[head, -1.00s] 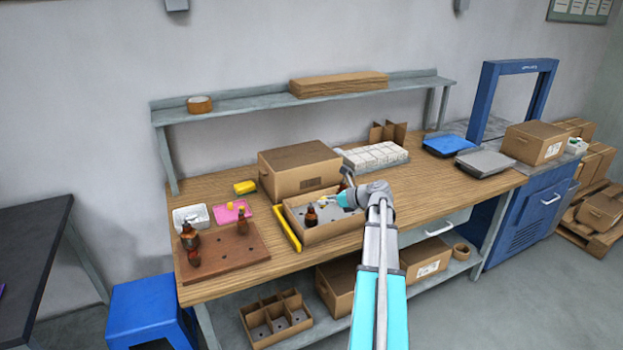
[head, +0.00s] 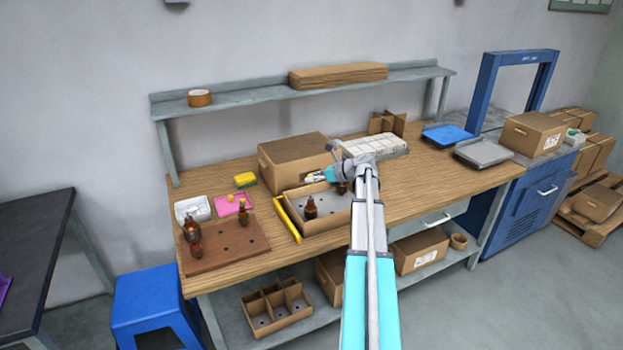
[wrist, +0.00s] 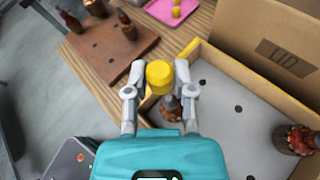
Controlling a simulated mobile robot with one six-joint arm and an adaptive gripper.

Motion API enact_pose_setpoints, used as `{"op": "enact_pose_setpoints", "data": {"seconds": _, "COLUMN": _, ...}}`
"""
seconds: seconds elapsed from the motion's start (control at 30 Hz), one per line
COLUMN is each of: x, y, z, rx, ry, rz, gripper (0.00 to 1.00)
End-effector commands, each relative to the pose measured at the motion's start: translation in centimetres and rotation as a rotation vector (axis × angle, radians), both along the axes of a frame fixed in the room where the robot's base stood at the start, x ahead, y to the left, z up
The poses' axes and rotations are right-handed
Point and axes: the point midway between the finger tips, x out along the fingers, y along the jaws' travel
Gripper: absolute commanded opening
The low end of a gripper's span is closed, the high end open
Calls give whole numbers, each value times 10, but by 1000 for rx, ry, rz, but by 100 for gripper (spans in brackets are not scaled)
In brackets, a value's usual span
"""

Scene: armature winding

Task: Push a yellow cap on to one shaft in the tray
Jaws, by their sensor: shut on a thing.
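My gripper (wrist: 160,88) is shut on a yellow cap (wrist: 158,76), held between its fingertips. In the head view my gripper (head: 311,177) is above the back of the cardboard tray (head: 328,228). In the tray, a dark copper-brown armature (head: 310,207) stands upright on the left; in the wrist view this armature (wrist: 171,110) shows just behind the fingers, close to the cap but apart from it in the picture. A second armature (wrist: 298,139) stands further right in the tray, partly hidden by my arm in the head view (head: 342,187).
A yellow bar (head: 288,222) lines the tray's left side. A brown board (head: 225,246) with several armatures, a pink tray (head: 224,208) with yellow caps and a white tray (head: 205,206) are left. A large box marked LID (head: 290,180) stands close behind.

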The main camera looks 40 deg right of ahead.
Motion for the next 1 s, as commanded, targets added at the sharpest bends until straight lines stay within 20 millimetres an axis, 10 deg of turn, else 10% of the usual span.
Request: {"op": "enact_pose_setpoints", "data": {"seconds": 1.0, "x": 1, "y": 0, "z": -41, "rx": 0, "ry": 0, "rz": 1, "gripper": 17}}
